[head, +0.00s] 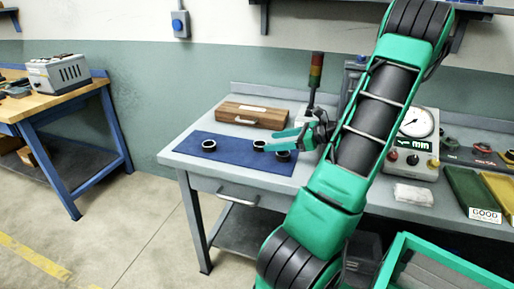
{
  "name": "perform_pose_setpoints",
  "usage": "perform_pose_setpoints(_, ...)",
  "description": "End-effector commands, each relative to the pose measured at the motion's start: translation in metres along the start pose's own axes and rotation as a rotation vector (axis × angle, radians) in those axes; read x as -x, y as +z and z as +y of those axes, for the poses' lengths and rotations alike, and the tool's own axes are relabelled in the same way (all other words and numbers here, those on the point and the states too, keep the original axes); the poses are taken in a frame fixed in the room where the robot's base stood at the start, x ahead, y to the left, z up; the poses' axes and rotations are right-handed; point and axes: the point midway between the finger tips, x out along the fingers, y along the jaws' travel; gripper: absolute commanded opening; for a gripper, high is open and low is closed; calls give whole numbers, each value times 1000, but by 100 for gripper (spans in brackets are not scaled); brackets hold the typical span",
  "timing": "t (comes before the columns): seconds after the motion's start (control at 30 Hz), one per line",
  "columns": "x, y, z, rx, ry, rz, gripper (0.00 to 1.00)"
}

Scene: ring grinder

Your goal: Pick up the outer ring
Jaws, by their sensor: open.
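Three dark-rimmed rings lie on a blue mat (229,166) on the grey workbench: a left ring (209,146), a middle ring (258,145) and a right ring (283,156). I cannot tell by look which is the outer ring. My gripper (268,141) has green fingers that are apart, pointing left over the mat. Its fingertips are beside the middle ring in the picture, and the lower finger passes just above the right ring, covering part of it. Nothing shows between the fingers. The height of the fingers above the mat is hard to tell.
A wooden case (252,115) lies behind the mat. A green tray (466,190) and a yellow tray (500,190) are at right.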

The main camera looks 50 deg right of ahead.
Motion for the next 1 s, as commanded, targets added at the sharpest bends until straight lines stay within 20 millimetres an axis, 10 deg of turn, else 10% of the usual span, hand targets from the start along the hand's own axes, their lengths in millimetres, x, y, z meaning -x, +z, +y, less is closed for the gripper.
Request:
perform_pose_setpoints(0.7,-53,-2,0,0,1,0,62)
perform_pose_setpoints(0.9,-52,-2,0,0,0,0,17)
perform_pose_setpoints(1.0,-52,-2,0,1,0,0,15)
